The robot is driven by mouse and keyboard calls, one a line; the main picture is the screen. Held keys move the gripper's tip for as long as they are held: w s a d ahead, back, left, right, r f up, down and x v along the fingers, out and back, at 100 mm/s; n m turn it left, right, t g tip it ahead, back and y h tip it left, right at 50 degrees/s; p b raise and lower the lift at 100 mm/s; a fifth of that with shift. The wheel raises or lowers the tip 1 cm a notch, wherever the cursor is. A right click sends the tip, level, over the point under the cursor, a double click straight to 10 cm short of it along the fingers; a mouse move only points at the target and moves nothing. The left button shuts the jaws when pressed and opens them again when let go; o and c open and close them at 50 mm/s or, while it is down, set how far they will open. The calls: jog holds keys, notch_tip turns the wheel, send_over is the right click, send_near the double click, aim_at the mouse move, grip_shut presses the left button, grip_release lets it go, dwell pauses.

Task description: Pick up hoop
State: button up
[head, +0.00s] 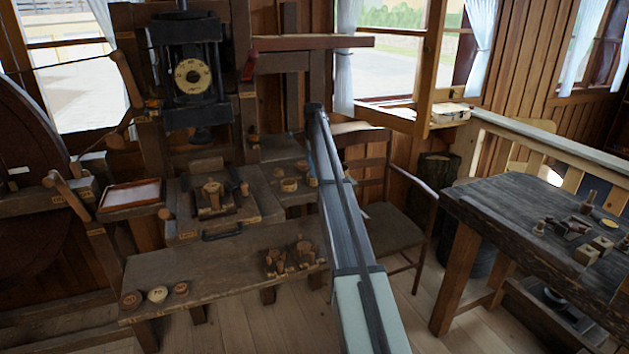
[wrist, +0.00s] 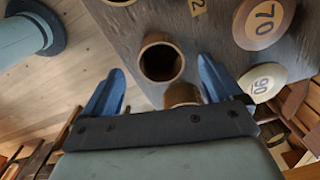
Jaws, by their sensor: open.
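The hoop looks like a short, brown wooden ring (wrist: 181,66) with a dark round opening, standing on a grey worn wooden surface in the wrist view. In the head view, a pale wooden ring (head: 289,186) on the small bench right of the press looks like the same piece. My gripper (wrist: 160,67) is open, its two blue fingers apart, with the ring beyond and between the fingertips in the picture. Nothing is held. In the head view, my arm hides most of the gripper; a bit of blue shows right of the ring.
A second small wooden piece (wrist: 183,95) shows between the fingers, partly hidden by the gripper body. Round discs marked 70 (wrist: 264,20) and 90 (wrist: 267,82) lie close to the right finger. A chair (head: 390,220) and a dark worktable (head: 500,205) stand to the right.

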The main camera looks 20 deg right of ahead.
aim_at(315, 179)
jog(key=shift+d+f, duration=0.15)
jog(key=shift+f, duration=2.4)
jog(key=shift+c, duration=0.2)
jog(key=c, duration=1)
jog(key=shift+c, duration=0.2)
